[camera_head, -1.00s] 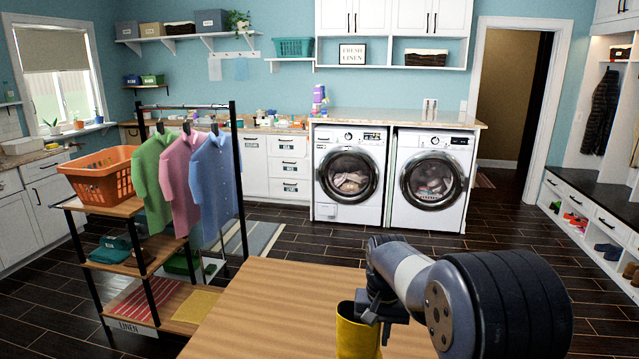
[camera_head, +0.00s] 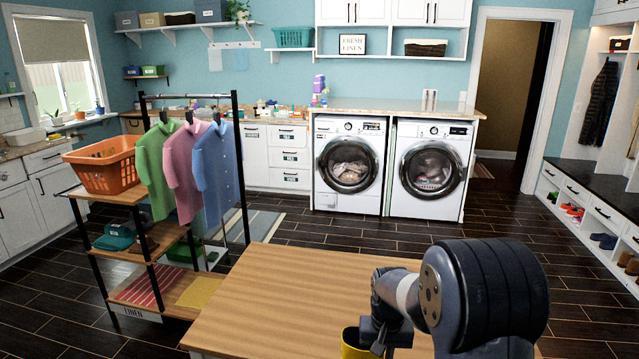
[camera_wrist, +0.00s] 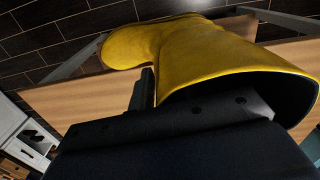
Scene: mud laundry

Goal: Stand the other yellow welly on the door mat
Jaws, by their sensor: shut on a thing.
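A yellow welly (camera_head: 354,344) is at the front edge of the head view, at the near side of the wooden table, with only its upper part showing. My gripper (camera_head: 378,338) is shut on it at the shaft. In the wrist view the welly (camera_wrist: 190,52) fills the upper middle, its wide dark opening towards the right and its foot towards the left. My gripper (camera_wrist: 148,92) shows below it, with one dark finger against the shaft. I cannot tell whether the sole touches anything.
A bare wooden table (camera_head: 270,300) lies in front of me. A clothes rack with shelves (camera_head: 155,250) and an orange basket (camera_head: 103,166) stands at the left. Two washers (camera_head: 349,167) stand at the back. Dark tiled floor is open between, and a shoe bench (camera_head: 590,200) runs along the right.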

